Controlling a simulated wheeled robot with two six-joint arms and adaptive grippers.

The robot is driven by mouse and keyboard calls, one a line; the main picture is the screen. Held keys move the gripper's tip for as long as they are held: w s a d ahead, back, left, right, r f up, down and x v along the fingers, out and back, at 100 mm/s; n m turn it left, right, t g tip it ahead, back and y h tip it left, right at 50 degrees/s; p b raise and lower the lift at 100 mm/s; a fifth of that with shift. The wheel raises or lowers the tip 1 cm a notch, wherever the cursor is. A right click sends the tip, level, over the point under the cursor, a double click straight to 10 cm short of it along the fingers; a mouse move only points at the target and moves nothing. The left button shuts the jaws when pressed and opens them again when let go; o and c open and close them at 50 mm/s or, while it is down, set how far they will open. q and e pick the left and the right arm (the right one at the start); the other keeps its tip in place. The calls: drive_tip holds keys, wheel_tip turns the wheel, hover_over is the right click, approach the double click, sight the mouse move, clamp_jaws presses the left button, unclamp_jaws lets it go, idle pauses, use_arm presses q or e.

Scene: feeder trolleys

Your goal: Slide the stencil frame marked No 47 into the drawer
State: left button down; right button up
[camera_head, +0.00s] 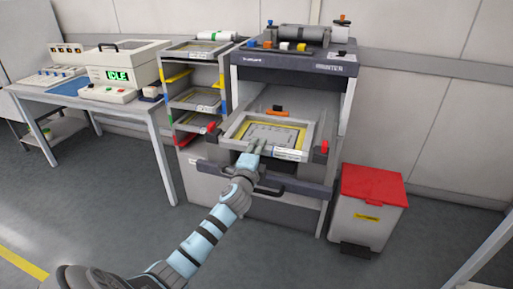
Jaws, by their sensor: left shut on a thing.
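A stencil frame (272,131) with a light grey rim, yellow inner border and grey sheet lies roughly level at the printer's open drawer (310,190). A white label sits on its front edge, too small to read as No 47. My left gripper (256,149) is shut on the front edge of the frame, near its middle. The arm reaches in from the bottom left. The fingers hide a little of the front rim. I cannot tell how far the frame sits in its guides. My right gripper is not in view.
A rack (196,100) holding other frames stands close on the left. A red-lidded bin (373,186) stands on the right. A bench (70,95) is farther left. Floor in front is clear.

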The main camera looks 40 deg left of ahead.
use_arm(q)
drive_tip(key=shift+r, duration=0.1)
drive_tip(key=shift+w, duration=0.2)
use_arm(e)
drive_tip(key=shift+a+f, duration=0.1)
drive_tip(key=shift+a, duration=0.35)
use_arm(q)
drive_tip(key=shift+w, duration=0.15)
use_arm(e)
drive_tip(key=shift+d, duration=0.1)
use_arm(q)
drive_tip(key=shift+w+a, duration=0.2)
drive_tip(key=shift+w, duration=0.2)
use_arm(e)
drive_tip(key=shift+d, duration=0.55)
use_arm(q)
drive_tip(key=shift+w, duration=0.15)
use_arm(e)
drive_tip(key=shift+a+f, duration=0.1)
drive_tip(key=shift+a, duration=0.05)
use_arm(q)
drive_tip(key=shift+w+a+b, duration=0.15)
drive_tip(key=shift+w+b, duration=0.15)
drive_tip(key=shift+w, duration=0.05)
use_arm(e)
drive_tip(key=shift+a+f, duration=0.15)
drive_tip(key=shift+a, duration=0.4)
